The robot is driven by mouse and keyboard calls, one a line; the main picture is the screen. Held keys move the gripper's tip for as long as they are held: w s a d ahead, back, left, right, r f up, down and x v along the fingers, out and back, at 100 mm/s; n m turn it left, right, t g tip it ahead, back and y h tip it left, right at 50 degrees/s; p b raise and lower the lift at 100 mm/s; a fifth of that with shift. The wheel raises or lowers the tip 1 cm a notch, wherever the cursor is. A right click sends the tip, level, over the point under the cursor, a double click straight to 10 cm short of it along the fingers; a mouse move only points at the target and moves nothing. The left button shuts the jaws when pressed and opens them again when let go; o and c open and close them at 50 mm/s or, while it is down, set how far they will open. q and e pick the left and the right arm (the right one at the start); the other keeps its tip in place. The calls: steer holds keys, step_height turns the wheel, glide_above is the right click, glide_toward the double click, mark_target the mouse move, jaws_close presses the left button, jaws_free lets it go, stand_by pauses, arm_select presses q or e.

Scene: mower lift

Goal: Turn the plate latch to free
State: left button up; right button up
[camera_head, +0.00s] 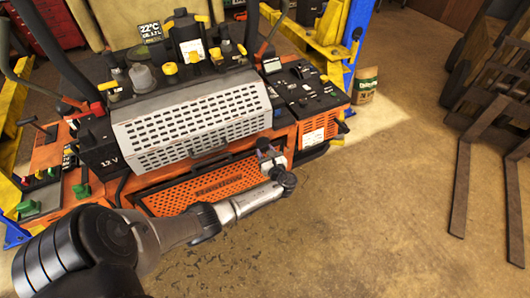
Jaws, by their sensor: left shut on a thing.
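The orange machine has an orange perforated plate (203,187) low at its front, below a pale slotted cover. My left arm comes in from the lower left, and my left gripper (268,154) is at the right end of this plate. The gripper is shut on a small dark part there, which looks like the plate latch. The fingers and wrist hide most of the latch, so I cannot tell which way it is turned. My right gripper is not in view.
The slotted cover (194,121) stands just above the plate. A black control panel (302,88) is at the right. A blue and yellow lift post (347,45) rises behind. Dark forks (461,188) stand at the far right. The floor (385,205) between is clear.

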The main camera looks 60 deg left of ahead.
arm_select(q)
steer(key=shift+n, duration=0.3)
steer(key=n+b, duration=0.2)
steer(key=n, duration=0.1)
steer(key=shift+f+n, duration=0.1)
steer(key=shift+n, duration=0.3)
steer(key=n+b, duration=0.2)
steer(key=n, duration=0.2)
steer(key=shift+n, duration=0.3)
steer(key=n+b, duration=0.4)
steer(key=n, duration=0.1)
steer(key=shift+w+b, duration=0.1)
steer(key=shift+b, duration=0.25)
steer(key=n+b, duration=0.2)
steer(key=n, duration=0.1)
steer(key=shift+b, duration=0.35)
steer(key=shift+n, duration=0.5)
steer(key=shift+r+b, duration=0.2)
steer(key=shift+b, duration=0.1)
